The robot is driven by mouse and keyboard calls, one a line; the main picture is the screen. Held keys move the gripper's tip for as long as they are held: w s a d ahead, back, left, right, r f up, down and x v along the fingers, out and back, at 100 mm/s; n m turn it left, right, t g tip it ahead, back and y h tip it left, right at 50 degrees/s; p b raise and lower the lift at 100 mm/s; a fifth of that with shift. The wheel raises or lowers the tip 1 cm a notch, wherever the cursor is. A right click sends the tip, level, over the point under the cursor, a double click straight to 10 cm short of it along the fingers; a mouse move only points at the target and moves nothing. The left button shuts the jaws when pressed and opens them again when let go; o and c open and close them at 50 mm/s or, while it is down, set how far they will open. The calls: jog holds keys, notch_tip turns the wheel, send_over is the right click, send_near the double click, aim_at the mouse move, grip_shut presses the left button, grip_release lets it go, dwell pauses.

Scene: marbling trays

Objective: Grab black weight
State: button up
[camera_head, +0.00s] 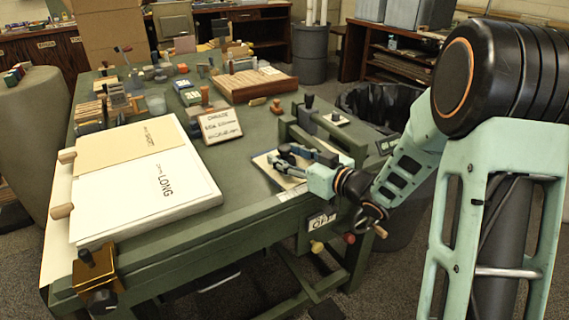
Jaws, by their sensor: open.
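My gripper (279,156) is low over the front right of the green table, its fingers pointing left, open. It is above a pale sheet or board (265,171), and no object shows clearly between the fingers. A small dark upright piece with a knob-like top (307,112) stands behind my gripper, apart from it; it may be the black weight, but I cannot tell for certain. My gripper and wrist hide part of the surface below them.
A large white board labelled LONG (165,205) covers the table's left front. A wooden board (252,84) and many small tools lie behind. A gold and black clamp (97,272) grips the front left corner.

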jog(key=shift+w+a+f, duration=0.15)
jog(key=shift+w+a, duration=0.2)
jog(key=shift+w, duration=0.05)
jog(key=shift+c, duration=0.5)
jog(key=shift+s, duration=0.1)
grip_shut()
